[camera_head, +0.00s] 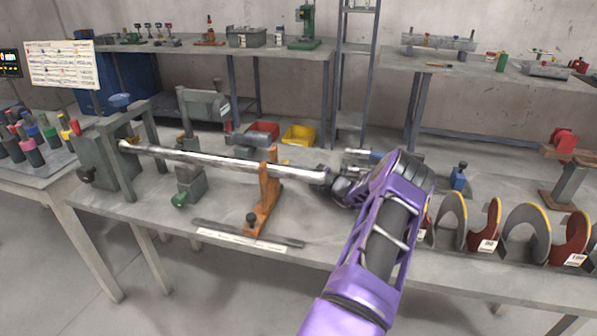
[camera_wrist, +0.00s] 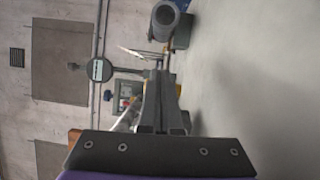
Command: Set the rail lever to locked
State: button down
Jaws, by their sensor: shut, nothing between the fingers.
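My gripper (camera_head: 340,187) is near the right end of a long silver shaft (camera_head: 215,161) on the bench in the head view. In the wrist view its fingers (camera_wrist: 160,75) are shut, with nothing seen between them. An orange stand (camera_head: 268,195) with a dark knob supports the shaft near that end. A dark flat rail (camera_head: 285,240) with a white label lies in front of it.
Ring-shaped saddles (camera_head: 485,225) stand right of my arm, with a blue-topped block (camera_head: 459,177) behind them. Red and yellow bins (camera_head: 299,135) are behind the shaft. The wrist view shows a round dial (camera_wrist: 99,69) and a grey cylinder (camera_wrist: 166,20) near the fingers.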

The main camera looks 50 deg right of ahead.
jog(key=shift+w+d, duration=0.1)
jog(key=shift+w, duration=0.4)
dwell(1.1)
